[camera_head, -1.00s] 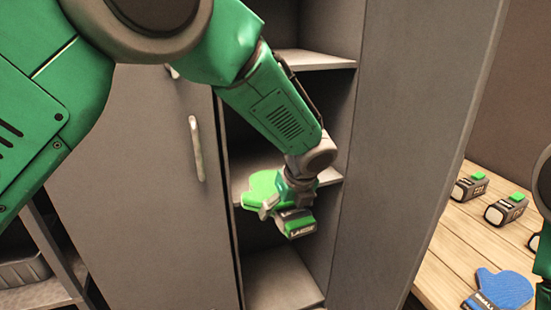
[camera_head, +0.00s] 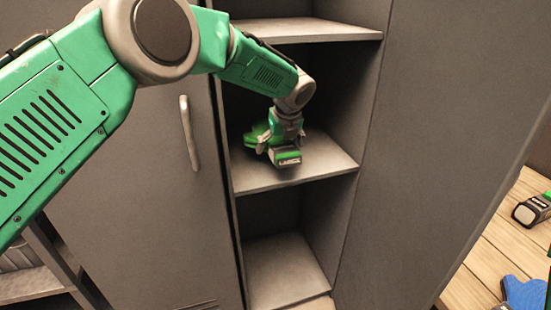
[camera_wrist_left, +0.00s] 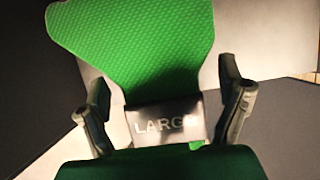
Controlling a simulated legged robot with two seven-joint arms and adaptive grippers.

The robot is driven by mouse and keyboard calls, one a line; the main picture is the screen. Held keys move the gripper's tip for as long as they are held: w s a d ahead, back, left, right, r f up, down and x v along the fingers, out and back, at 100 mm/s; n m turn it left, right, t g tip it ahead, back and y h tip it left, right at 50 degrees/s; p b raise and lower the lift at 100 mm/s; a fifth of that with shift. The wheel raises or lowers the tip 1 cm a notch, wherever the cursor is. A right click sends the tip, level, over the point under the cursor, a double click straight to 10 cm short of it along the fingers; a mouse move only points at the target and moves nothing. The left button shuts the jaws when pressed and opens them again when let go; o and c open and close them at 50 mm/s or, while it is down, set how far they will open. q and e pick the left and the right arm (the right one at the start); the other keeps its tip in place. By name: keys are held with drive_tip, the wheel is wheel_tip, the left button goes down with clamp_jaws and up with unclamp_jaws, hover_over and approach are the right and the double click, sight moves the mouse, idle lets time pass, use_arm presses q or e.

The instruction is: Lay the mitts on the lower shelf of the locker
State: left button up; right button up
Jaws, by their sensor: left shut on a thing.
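A green mitt (camera_head: 256,137) with a dark cuff labelled "LARGE" is in my left gripper (camera_head: 280,150), inside the open locker (camera_head: 352,130) just above the middle shelf (camera_head: 325,160). Whether the mitt touches that shelf I cannot tell. In the left wrist view the mitt (camera_wrist_left: 135,45) spreads out ahead, with its cuff between the two fingers of the gripper (camera_wrist_left: 168,115). A blue mitt (camera_head: 522,294) lies on the wooden table at the lower right, partly cut off by the frame. My right gripper is not in view.
An upper shelf (camera_head: 310,30) is above my left gripper and a bare bottom compartment (camera_head: 285,270) is below. The locker's left door (camera_head: 130,160) has a handle (camera_head: 188,132). A battery pack (camera_head: 531,210) stands on the wooden table (camera_head: 490,255).

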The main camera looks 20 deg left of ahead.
sight(273, 141)
use_arm(q)
drive_tip(key=w+a, duration=0.3)
drive_tip(key=w, duration=0.1)
drive_tip(key=shift+w+a+f, duration=0.1)
drive_tip(key=shift+w+a, duration=0.1)
drive_tip(key=shift+a, duration=0.2)
drive_tip(key=shift+s+d+f+b, duration=0.1)
drive_tip(key=shift+f+b, duration=0.1)
drive_tip(key=shift+f, duration=0.15)
drive_tip(key=shift+s+d+f+b, duration=0.1)
drive_tip(key=shift+f+b, duration=0.05)
drive_tip(key=shift+f, duration=0.2)
drive_tip(key=shift+w+d+f, duration=0.1)
drive_tip(key=shift+d+f, duration=0.2)
drive_tip(key=shift+f, duration=0.05)
drive_tip(key=f, duration=0.1)
drive_tip(key=f+b, duration=0.1)
drive_tip(key=f, duration=0.2)
drive_tip(key=shift+w+a+f, duration=0.1)
drive_tip(key=shift+a+f, duration=0.2)
drive_tip(key=shift+f, duration=0.1)
drive_tip(key=shift+a, duration=0.1)
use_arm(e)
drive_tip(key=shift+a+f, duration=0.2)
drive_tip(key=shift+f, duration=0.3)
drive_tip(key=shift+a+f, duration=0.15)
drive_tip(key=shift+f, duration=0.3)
